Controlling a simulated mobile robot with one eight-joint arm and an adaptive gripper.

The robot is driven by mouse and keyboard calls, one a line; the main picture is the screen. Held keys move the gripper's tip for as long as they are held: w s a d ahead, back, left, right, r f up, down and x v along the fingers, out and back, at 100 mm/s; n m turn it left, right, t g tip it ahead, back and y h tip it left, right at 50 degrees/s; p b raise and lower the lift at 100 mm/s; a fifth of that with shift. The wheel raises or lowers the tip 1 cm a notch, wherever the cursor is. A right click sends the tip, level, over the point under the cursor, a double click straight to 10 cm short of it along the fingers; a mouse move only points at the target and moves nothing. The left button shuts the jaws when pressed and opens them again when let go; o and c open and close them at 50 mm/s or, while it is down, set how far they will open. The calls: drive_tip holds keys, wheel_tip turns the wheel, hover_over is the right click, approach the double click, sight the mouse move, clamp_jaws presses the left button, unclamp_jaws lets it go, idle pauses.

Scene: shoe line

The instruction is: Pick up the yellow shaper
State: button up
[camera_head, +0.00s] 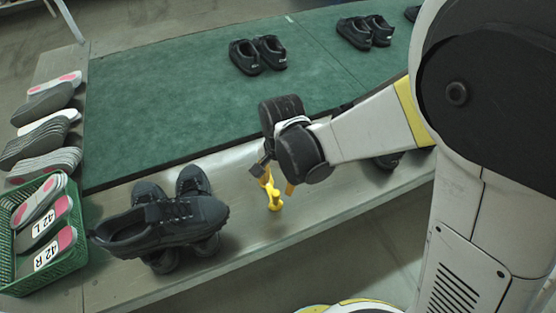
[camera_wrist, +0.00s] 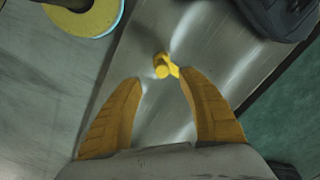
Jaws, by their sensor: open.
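The yellow shaper (camera_head: 274,199) stands on the bare metal border of the table, right of the dark shoes. In the wrist view the yellow shaper (camera_wrist: 163,67) shows from above, just beyond and between my two yellow fingertips. My gripper (camera_wrist: 160,80) is open, with one finger on each side and nothing between them. In the head view my gripper (camera_head: 277,181) hangs right over the shaper, and its wrist hides part of the fingers. I cannot tell whether a finger touches the shaper.
Dark shoes (camera_head: 160,226) lie piled to the left of the shaper. A green basket (camera_head: 77,254) holds insoles, with more insoles (camera_head: 40,145) behind it. The green mat (camera_head: 160,110) carries further shoe pairs (camera_head: 257,54). The metal border has free room right of the shaper.

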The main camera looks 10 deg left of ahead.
sight(276, 197)
drive_tip(key=f+b, duration=0.1)
drive_tip(key=f, duration=0.2)
drive_tip(key=f+b, duration=0.1)
drive_tip(key=f, duration=0.2)
drive_tip(key=f+b, duration=0.2)
drive_tip(key=f, duration=0.1)
drive_tip(key=shift+w+a, duration=0.25)
drive_tip(key=shift+a, duration=0.05)
drive_tip(key=shift+r, duration=0.1)
clamp_jaws()
